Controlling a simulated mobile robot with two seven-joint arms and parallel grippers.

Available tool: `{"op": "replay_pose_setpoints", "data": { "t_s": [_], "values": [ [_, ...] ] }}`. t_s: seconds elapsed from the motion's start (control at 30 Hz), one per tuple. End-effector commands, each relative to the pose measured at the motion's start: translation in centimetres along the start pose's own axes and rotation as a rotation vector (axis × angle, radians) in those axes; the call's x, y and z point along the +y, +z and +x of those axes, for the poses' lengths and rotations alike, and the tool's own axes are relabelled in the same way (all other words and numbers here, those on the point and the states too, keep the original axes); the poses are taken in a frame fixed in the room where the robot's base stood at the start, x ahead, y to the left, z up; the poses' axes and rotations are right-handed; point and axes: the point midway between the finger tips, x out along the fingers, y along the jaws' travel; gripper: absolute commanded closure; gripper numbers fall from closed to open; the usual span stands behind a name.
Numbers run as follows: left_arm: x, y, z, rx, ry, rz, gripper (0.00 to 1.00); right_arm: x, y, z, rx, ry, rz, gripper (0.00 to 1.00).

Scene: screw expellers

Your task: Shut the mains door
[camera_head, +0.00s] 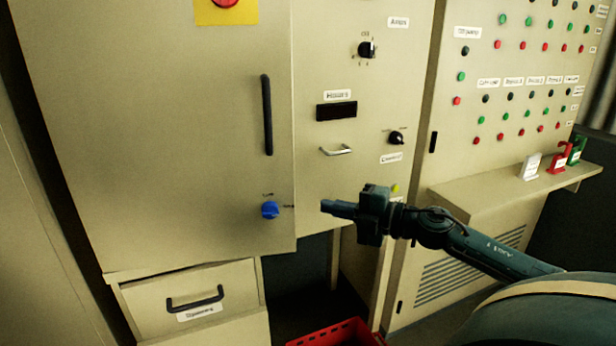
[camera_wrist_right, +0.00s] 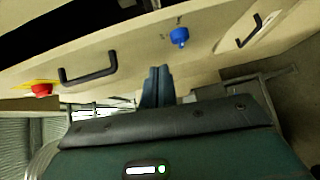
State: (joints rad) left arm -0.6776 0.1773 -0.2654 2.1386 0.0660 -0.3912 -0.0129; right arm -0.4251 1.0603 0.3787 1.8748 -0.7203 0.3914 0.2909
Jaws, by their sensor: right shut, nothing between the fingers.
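The mains door appears to be the large beige door (camera_head: 170,130), with a black vertical handle (camera_head: 267,115) and a blue knob (camera_head: 270,210) near its right edge. Its label is not visible. In the right wrist view, dark space shows beyond the edge of this door (camera_wrist_right: 130,45), so it appears to stand ajar; the gap's width is unclear. The blue knob (camera_wrist_right: 179,37) is there too. My right gripper (camera_head: 326,206) is shut and empty, pointing left, just right of the door's edge and the knob. Contact cannot be told. My left gripper is out of view.
A drawer (camera_head: 190,290) sits below the door. A red crate (camera_head: 335,334) stands low in the dark opening. Right of the door is a panel with a metal handle (camera_head: 336,151) and knobs. A shelf (camera_head: 480,187) with tags and a button board are farther right.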

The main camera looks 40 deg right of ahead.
Motion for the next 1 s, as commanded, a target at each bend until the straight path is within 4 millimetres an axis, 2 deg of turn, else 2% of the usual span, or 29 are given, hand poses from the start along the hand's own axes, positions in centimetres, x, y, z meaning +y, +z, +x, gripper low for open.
{"op": "replay_pose_setpoints", "data": {
  "t_s": [0.03, 0.13, 0.37, 0.47, 0.77, 1.0],
  "values": [
    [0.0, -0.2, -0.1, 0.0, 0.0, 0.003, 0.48, 0.3, -1.1, -0.7, -0.026, 0.005, -0.005, 1.0],
    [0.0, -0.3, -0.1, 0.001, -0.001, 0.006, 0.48, 1.3, -2.3, -1.7, -0.076, 0.027, -0.02, 1.0],
    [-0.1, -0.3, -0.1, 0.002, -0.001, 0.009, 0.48, 2.5, -3.5, -2.5, -0.121, 0.053, -0.037, 1.0],
    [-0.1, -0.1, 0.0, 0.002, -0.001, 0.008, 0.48, 2.6, -3.4, -1.7, -0.121, 0.056, -0.039, 1.0],
    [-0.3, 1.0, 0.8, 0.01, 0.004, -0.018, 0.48, 2.7, -2.8, 2.6, -0.122, 0.054, -0.046, 1.0],
    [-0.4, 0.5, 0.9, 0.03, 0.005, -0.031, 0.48, 2.9, -2.6, 4.5, -0.12, 0.056, -0.04, 1.0]
  ]
}}
